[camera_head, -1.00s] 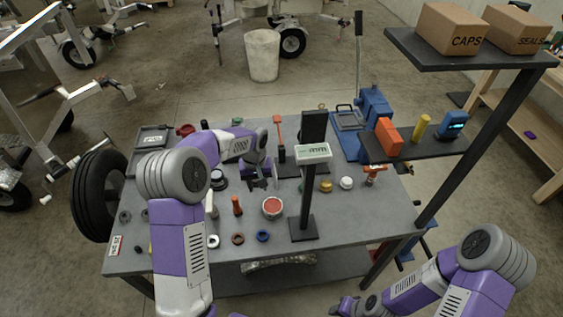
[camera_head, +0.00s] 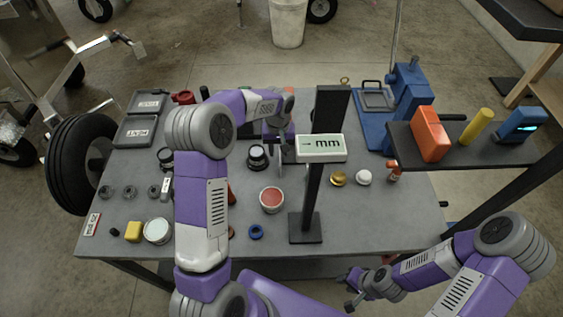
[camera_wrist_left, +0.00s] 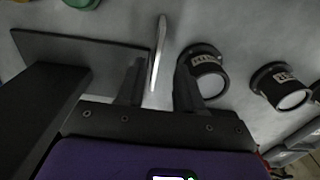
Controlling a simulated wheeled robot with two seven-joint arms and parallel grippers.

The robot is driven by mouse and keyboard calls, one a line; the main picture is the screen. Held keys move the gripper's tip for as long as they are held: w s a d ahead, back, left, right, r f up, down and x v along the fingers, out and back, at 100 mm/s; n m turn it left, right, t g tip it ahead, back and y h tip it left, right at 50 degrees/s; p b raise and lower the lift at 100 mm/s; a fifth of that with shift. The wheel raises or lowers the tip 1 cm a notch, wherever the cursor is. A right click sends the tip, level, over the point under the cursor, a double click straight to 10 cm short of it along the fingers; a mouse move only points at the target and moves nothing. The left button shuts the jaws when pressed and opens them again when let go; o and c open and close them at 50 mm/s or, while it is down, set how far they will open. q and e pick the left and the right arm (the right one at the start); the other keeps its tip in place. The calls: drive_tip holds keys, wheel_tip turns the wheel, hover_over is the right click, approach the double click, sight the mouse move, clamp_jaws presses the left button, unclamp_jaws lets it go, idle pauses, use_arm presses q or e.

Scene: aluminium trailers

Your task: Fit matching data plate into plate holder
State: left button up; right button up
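My left gripper (camera_head: 279,143) points down over the middle of the table, just left of the black post. In the left wrist view its two dark fingers (camera_wrist_left: 158,88) are apart. A thin light plate-like piece (camera_wrist_left: 158,45) shows edge-on between them, with gaps on both sides. A pale sign reading "→ mm" (camera_head: 320,149) is fixed to the black post. A small red-and-white tag (camera_head: 91,224) lies at the table's front left corner. I cannot tell which piece is the plate holder. My right gripper (camera_head: 354,288) hangs in front of the table, its fingertips apart and empty.
Black round pieces with labels (camera_head: 258,157) stand close to the left gripper. Labelled grey trays (camera_head: 137,131) lie at the back left. A red-topped can (camera_head: 271,200) and small rings are in front. A dark shelf (camera_head: 465,152) overhangs the right side.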

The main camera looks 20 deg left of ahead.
use_arm(q)
drive_tip(key=shift+s+f, duration=0.15)
drive_tip(key=shift+f, duration=0.6)
drive_tip(key=f, duration=0.4)
drive_tip(key=shift+w+d+f+b, duration=0.15)
drive_tip(key=shift+w+f+b, duration=0.15)
drive_tip(key=shift+f, duration=0.1)
clamp_jaws()
